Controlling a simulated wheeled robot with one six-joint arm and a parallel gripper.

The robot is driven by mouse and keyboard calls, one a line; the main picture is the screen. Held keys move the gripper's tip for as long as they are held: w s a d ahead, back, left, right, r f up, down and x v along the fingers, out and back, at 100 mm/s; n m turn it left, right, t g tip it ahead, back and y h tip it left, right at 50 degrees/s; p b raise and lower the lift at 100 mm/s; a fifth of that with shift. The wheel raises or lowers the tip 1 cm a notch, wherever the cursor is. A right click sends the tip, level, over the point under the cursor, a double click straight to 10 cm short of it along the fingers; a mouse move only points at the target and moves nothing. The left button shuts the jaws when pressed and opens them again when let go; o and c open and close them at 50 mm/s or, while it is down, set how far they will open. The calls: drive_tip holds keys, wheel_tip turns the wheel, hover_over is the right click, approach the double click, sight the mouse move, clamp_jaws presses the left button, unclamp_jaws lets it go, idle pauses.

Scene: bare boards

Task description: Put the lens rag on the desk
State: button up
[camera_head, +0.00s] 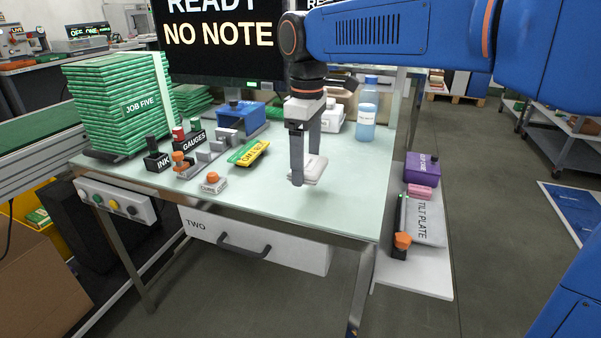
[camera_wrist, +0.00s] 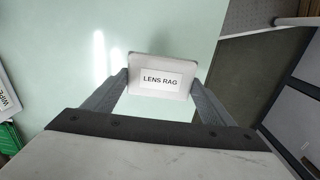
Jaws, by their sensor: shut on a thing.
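The lens rag is a small pale folded pad, labelled LENS RAG in the wrist view (camera_wrist: 160,66); it also shows in the head view (camera_head: 311,169). My gripper (camera_head: 299,172) is shut on it, with one finger at each side of the pad in the wrist view (camera_wrist: 160,85). The desk (camera_head: 260,200) has a pale green top, and the gripper holds the rag over its front right part. I cannot tell whether the rag touches the desktop.
A blue bottle (camera_head: 366,118) stands behind right. A side shelf (camera_head: 415,265) holds a tilt plate (camera_head: 424,221). The desk's front right is clear.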

sight(305, 192)
drive_tip(key=shift+a+f, duration=0.1)
drive_tip(key=shift+f, duration=2.4)
drive_tip(key=shift+f, duration=0.15)
drive_tip(key=o, duration=1)
wheel_tip(305, 192, up, 12)
drive_tip(key=shift+r, duration=0.2)
drive_tip(key=s+d+f+m+t, duration=0.1)
drive_tip(key=s+d+f+m, duration=0.25)
drive_tip(key=d, duration=0.65)
drive_tip(key=s+d+f+m+t, duration=0.1)
drive_tip(key=s+d+f+m, duration=0.2)
drive_tip(key=s+d+f, duration=0.3)
drive_tip(key=s+d+f+m+t, duration=0.1)
drive_tip(key=s+d+f+m, duration=0.3)
drive_tip(key=s+d+f, duration=0.1)
drive_tip(key=s+d+f+m+t, duration=0.1)
drive_tip(key=s+d+f+m, duration=0.2)
drive_tip(key=s+d+f, duration=0.3)
drive_tip(key=shift+s+d+f+m+t, duration=0.25)
drive_tip(key=shift+s+d+f+t, duration=0.15)
drive_tip(key=shift+f, duration=0.25)
